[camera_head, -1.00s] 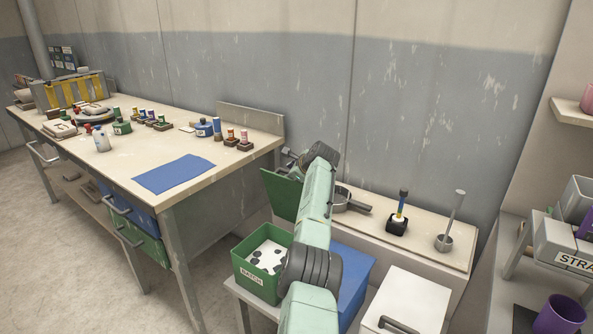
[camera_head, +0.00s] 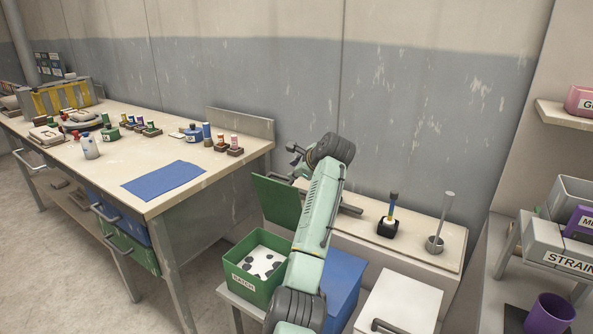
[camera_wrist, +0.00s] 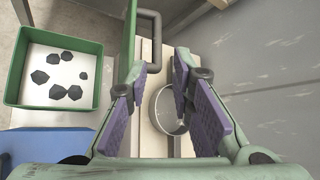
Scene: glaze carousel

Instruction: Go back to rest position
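My gripper (camera_head: 297,153) is beyond the forearm in the head view, above the low bench, partly hidden by my wrist. In the wrist view my gripper (camera_wrist: 160,72) shows two purple-padded fingers spread apart with nothing held between them. A round metal pan (camera_wrist: 167,112) lies on the bench below the fingers, partly covered by the right one. In the head view my arm hides most of the pan, and only its handle (camera_head: 350,209) shows.
A green box (camera_head: 245,285) with dark pieces on a white bottom stands left of my arm, beside a blue box (camera_head: 345,285). A long worktable (camera_head: 150,207) is at left.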

